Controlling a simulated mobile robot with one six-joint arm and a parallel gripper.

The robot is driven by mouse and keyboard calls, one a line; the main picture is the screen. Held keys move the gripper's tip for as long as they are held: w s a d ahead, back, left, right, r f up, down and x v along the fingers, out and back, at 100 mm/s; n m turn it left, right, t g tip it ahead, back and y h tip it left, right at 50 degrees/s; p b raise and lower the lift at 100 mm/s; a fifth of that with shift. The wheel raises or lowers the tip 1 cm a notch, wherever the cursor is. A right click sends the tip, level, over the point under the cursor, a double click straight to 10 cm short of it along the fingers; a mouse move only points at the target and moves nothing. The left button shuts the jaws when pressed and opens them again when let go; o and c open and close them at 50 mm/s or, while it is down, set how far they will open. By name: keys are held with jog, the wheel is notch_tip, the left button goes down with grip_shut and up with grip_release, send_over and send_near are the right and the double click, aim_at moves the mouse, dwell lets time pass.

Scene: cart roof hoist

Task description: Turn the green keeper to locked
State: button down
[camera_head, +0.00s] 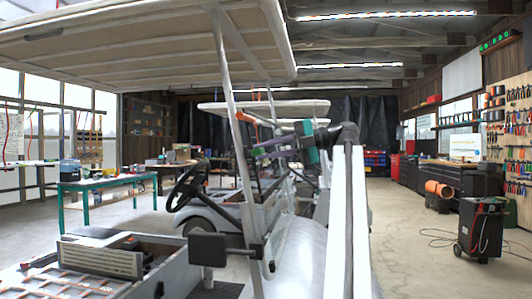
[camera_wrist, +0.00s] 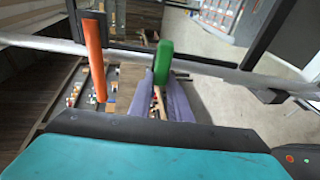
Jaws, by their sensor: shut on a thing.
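The green keeper (camera_wrist: 163,60) stands upright in the wrist view, in front of a pale metal bar of the roof frame. My gripper (camera_wrist: 164,80) has purple fingers, one on each side of the keeper's lower part, and is shut on it. An orange handle (camera_wrist: 95,60) hangs to the left of the keeper, apart from my fingers. In the head view my gripper (camera_head: 257,149) reaches left to the cart's roof post (camera_head: 236,130), and the orange handle (camera_head: 245,117) shows just above it.
The cart roof (camera_head: 150,45) spans the upper left. A steering wheel (camera_head: 186,186) and a mirror (camera_head: 207,247) are below my gripper. A dark frame bar (camera_wrist: 268,35) crosses the wrist view's right side. A green-framed table (camera_head: 105,185) stands at left and a black charger (camera_head: 482,228) at right.

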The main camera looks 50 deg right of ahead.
jog(key=c, duration=1.6)
grip_release()
jog(key=shift+c, duration=0.2)
jog(key=shift+s, duration=0.1)
